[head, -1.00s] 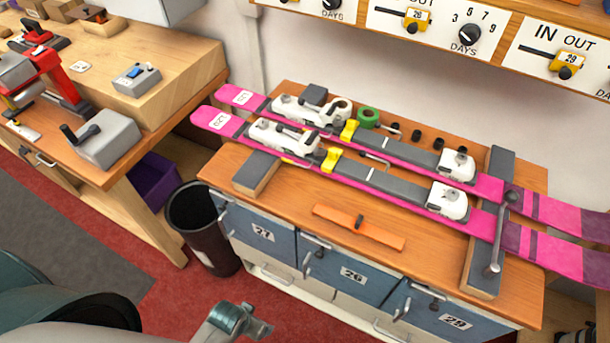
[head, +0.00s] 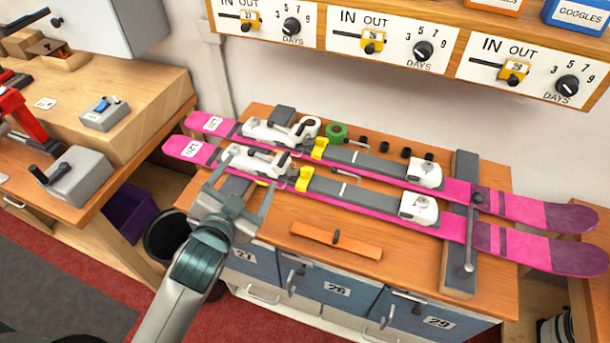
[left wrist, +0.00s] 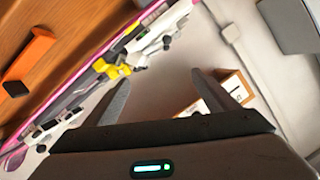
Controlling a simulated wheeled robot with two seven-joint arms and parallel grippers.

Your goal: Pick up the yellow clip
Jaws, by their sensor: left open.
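Two pink skis, a front one (head: 350,195) and a rear one (head: 460,188), lie across the bench. Each carries a yellow clip-like part by its white binding, one on the front ski (head: 304,179) and one on the rear (head: 319,148). A small yellow piece (head: 262,183) shows at the front ski's near edge, mostly hidden. I cannot tell which is the named clip. My left gripper (head: 244,180) is open and empty over the bench's left front, left of these clips. In the left wrist view, yellow parts (left wrist: 112,72) lie near one fingertip, apart from it. My right gripper is not in view.
An orange bar (head: 336,240) lies on the bench (head: 400,262) in front of the skis. A green roll (head: 337,132) and several dark small cylinders stand behind. A clamp handle (head: 470,235) crosses the skis at right. A bin (head: 165,237) stands at left.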

